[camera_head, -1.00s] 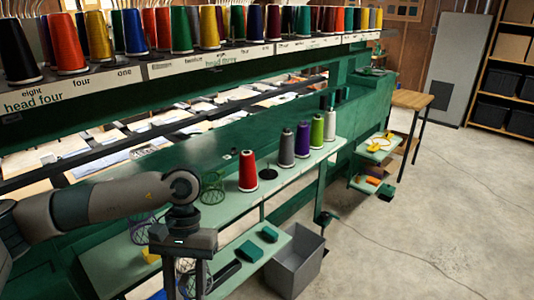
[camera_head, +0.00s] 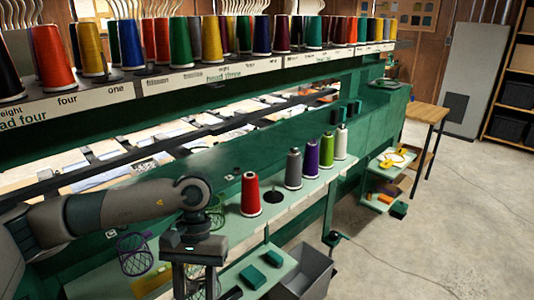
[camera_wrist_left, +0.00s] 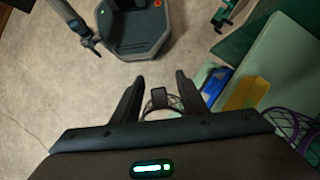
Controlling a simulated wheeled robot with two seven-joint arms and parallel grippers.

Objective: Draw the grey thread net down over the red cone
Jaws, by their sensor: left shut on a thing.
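The red cone (camera_head: 250,196) stands upright on the pale green shelf of the machine in the head view, bare of any net. My left gripper (camera_head: 194,284) points down in front of and to the left of it, lower in the picture. In the left wrist view its two fingers (camera_wrist_left: 157,98) are shut on the grey thread net (camera_wrist_left: 162,104), whose rim shows between them.
A green net (camera_head: 214,214) stands left of the red cone and a purple net (camera_head: 135,252) further left. A grey bin (camera_head: 302,275) stands below.

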